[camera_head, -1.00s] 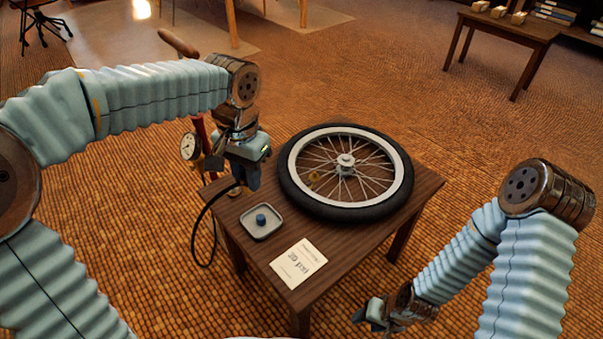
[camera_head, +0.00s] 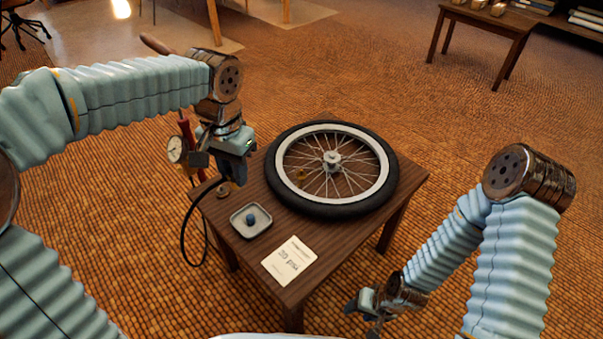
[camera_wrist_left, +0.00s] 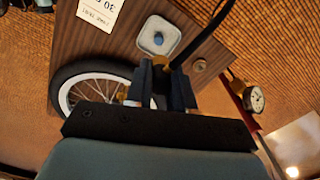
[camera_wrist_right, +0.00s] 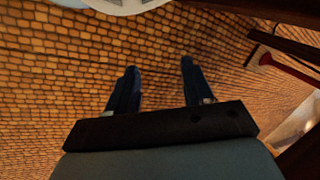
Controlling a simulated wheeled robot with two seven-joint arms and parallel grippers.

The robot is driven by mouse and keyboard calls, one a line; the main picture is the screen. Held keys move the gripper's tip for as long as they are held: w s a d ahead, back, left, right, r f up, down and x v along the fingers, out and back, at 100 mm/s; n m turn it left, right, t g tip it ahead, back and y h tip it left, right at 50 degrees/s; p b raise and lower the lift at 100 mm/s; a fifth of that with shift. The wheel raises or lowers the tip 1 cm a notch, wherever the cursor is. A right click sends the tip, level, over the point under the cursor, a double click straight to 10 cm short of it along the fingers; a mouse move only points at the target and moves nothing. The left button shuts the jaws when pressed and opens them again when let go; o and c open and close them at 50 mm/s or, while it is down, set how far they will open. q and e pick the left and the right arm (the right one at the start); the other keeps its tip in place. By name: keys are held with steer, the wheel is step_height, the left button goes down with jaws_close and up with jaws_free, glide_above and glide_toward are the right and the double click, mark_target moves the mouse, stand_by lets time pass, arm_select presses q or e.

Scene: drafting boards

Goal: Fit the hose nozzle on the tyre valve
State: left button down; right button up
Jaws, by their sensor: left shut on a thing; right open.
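The bicycle wheel with its black tyre (camera_head: 333,209) lies flat on the small wooden table. A small brass piece (camera_head: 302,174) shows among the spokes near the rim; I cannot tell whether it is the valve. My left gripper (camera_head: 236,181) is shut on the hose nozzle, above the table's left side, left of the tyre and behind the tray. In the left wrist view the brass nozzle (camera_wrist_left: 179,67) shows partly between the fingers, with the black hose running from it. My right gripper (camera_head: 360,308) is open and empty, in front of the table's right side, over the floor (camera_wrist_right: 160,85).
A grey tray (camera_head: 236,229) holds a blue cap (camera_head: 251,218). A card (camera_head: 288,261) lies at the front of the wooden table (camera_head: 324,245). The red pump (camera_head: 187,130) with its gauge (camera_head: 176,149) stands left of the table. The hose (camera_head: 183,235) loops beside the table's left edge.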

arm_select(q)
steer(key=w+d+p, duration=0.8)
steer(key=w+d, duration=0.4)
steer(key=w, duration=0.1)
steer(key=shift+w+p, duration=0.2)
steer(key=shift+p, duration=0.2)
arm_select(e)
step_height(320, 180, up, 9)
steer(key=a, duration=0.2)
steer(key=shift+s+f, duration=0.15)
steer(key=shift+s, duration=0.2)
arm_select(q)
steer(key=shift+d, duration=0.1)
steer(key=shift+f+b, duration=2.1)
steer(key=shift+f, duration=1.5)
arm_select(e)
steer(key=shift+f, duration=2.1)
arm_select(q)
steer(key=shift+f+b, duration=0.75)
steer(key=shift+f, duration=0.6)
arm_select(e)
steer(key=shift+f, duration=0.75)
arm_select(q)
steer(key=c, duration=0.9)
jaws_free()
